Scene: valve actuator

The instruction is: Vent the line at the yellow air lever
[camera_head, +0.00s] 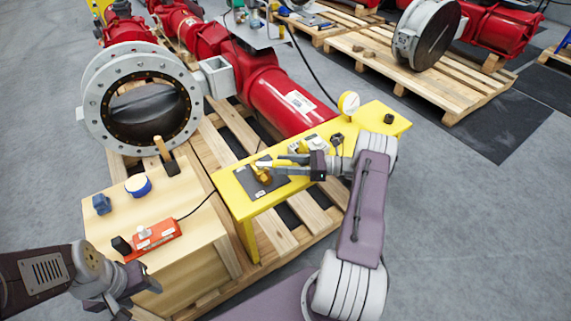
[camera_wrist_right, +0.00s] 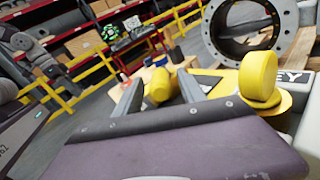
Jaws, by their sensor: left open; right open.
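The yellow air lever (camera_head: 264,174) stands on a dark plate on the yellow bench (camera_head: 385,118). My right gripper (camera_head: 270,168) reaches in from the right and is open, with its fingertips close over the lever. In the right wrist view a yellow knob (camera_wrist_right: 160,88) shows between the two open fingers; contact cannot be told. A larger yellow rounded part (camera_wrist_right: 258,78) is right of the fingers; I cannot tell what it belongs to. My left gripper (camera_head: 128,290) is open and empty, low at the left beside the wooden crate.
The wooden crate (camera_head: 200,260) bears a red device (camera_head: 152,238), a blue-and-white round part (camera_head: 138,186) and a blue block (camera_head: 102,204). A pressure gauge (camera_head: 348,103) stands on the bench. The red actuator (camera_head: 275,95) and flanged valve (camera_head: 92,115) are behind. Open floor lies at the right.

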